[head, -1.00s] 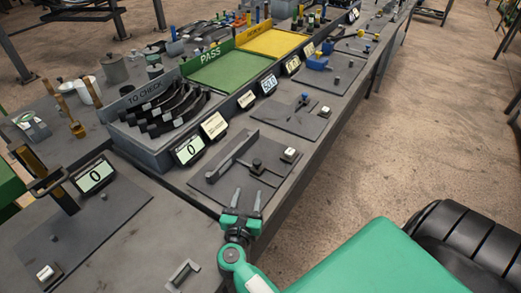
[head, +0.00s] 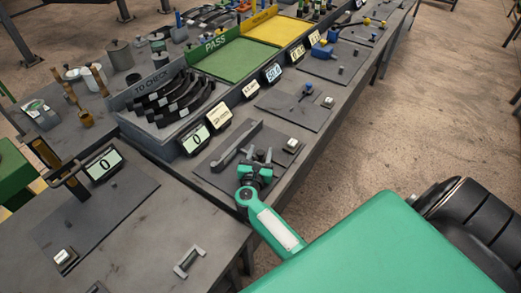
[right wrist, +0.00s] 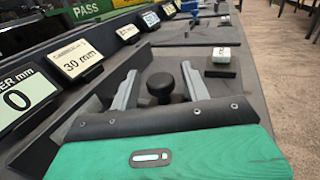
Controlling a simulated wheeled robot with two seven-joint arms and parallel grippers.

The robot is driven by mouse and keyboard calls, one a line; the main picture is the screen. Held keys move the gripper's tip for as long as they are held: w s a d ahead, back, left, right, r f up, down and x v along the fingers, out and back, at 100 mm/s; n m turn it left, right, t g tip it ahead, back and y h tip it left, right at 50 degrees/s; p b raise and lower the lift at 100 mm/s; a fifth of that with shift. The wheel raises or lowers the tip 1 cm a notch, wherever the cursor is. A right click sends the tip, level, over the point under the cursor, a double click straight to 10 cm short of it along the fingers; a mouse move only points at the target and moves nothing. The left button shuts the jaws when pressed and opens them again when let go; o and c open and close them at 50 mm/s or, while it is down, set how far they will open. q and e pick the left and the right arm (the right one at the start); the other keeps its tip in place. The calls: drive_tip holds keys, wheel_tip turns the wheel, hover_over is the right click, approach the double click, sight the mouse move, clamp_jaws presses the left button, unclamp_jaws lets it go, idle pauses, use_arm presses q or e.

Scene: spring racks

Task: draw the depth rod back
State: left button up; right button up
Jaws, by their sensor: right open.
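A black round knob (right wrist: 160,86), which looks like the depth rod's end, stands on a dark gauge plate (head: 215,178). In the right wrist view it sits between the two grey fingers of my right gripper (right wrist: 158,92), with gaps on both sides. The gripper is open and not touching the knob as far as I can see. In the head view my right gripper (head: 257,156) is over the plate and hides most of the knob and rod. A long grey bar (head: 238,143) lies behind it. My left gripper is not in view.
A display reading 0 (head: 195,139) and a 30 mm card (right wrist: 80,62) stand behind the plate. A white button block (head: 292,145) is to the right. A TO CHECK tray (head: 150,130) holds several dark curved springs. The near bench holds a loose grey handle-shaped piece (head: 189,262).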

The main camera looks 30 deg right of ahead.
drive_tip(key=shift+w+d, duration=0.15)
drive_tip(key=shift+d, duration=0.05)
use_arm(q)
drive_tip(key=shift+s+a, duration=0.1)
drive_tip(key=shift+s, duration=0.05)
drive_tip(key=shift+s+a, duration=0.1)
use_arm(e)
clamp_jaws()
drive_tip(key=shift+s+d+f, duration=0.15)
drive_tip(key=shift+s, duration=0.3)
drive_tip(key=s, duration=0.1)
drive_tip(key=s+d, duration=0.1)
drive_tip(key=s, duration=0.1)
drive_tip(key=s+d, duration=0.1)
drive_tip(key=s, duration=0.1)
drive_tip(key=shift+s+d+b, duration=0.15)
drive_tip(key=shift+s+b, duration=0.1)
drive_tip(key=shift+b, duration=0.1)
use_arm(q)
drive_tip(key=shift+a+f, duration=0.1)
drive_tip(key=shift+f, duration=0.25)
use_arm(e)
drive_tip(key=shift+w, duration=0.1)
